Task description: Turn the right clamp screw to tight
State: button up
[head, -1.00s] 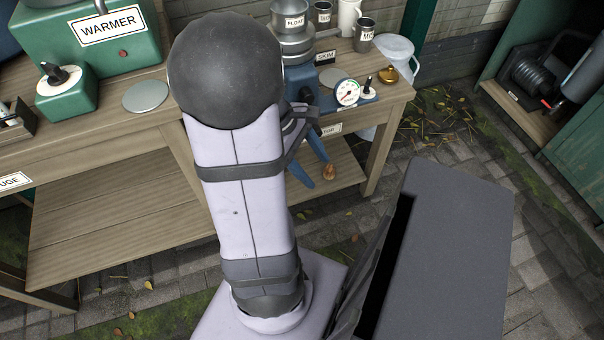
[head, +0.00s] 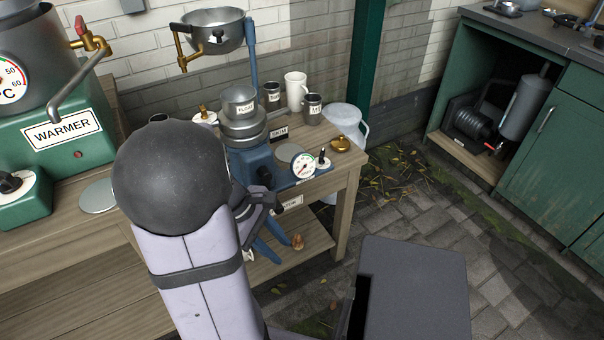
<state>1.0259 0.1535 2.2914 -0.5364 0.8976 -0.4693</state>
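A blue machine (head: 250,165) with a grey metal bowl labelled FLOAT (head: 240,105) stands at the right end of the wooden bench. Blue legs (head: 272,228) reach down below the bench's front edge. A small brown knob-like thing (head: 298,242) shows low beside them; I cannot tell whether it is a clamp screw. I cannot make out the right clamp screw for certain. My gripper (head: 272,201) is at the bench's front edge, in front of the machine. It is small and partly hidden by my arm, so its fingers and anything between them are unclear.
A dial gauge (head: 303,165), a small black switch (head: 322,158) and a brass lid (head: 341,144) sit right of the machine. A green warmer (head: 65,140) stands left. Paved floor (head: 400,215) is open to the right.

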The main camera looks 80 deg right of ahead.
jog(key=s+r+m+y+p, duration=0.3)
jog(key=s+r+p, duration=0.3)
jog(key=s+p, duration=0.25)
jog(key=m+t+h+p, duration=0.5)
jog(key=m+h+p, duration=0.1)
jog(key=m, duration=0.7)
send_near(322, 153)
jog(key=shift+d+f, duration=0.15)
jog(key=shift+f, duration=0.05)
jog(key=shift+x, duration=3.65)
grip_shut()
